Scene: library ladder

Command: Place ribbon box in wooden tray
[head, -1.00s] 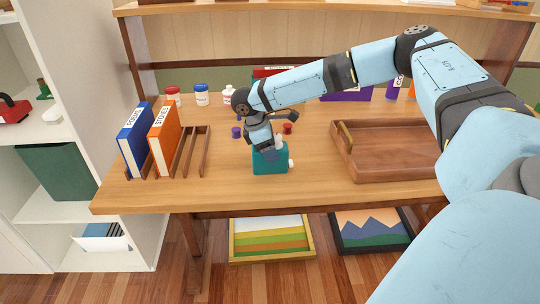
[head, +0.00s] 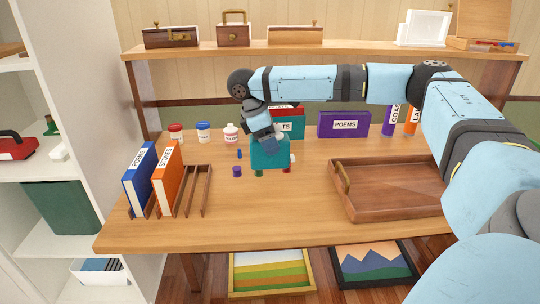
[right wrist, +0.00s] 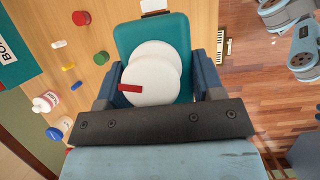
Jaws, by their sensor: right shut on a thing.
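The ribbon box is a teal box (head: 270,154), held above the left-middle of the table. My right gripper (head: 265,138) is shut on it. In the right wrist view the box (right wrist: 178,30) sits between the two blue fingers, with white round pieces and a small red bar on the side facing the camera. The wooden tray (head: 395,212) lies on the table to the right of the box. It has a brass handle on its left end and looks empty, though my right arm hides its right end. My left gripper is not in view.
Small spools, including a purple one (head: 237,171), lie around and below the box. A rack (head: 192,193) with blue and orange books stands left. Jars (head: 204,132), a POEMS box (head: 344,124) and upright books line the back. Table between box and tray is mostly clear.

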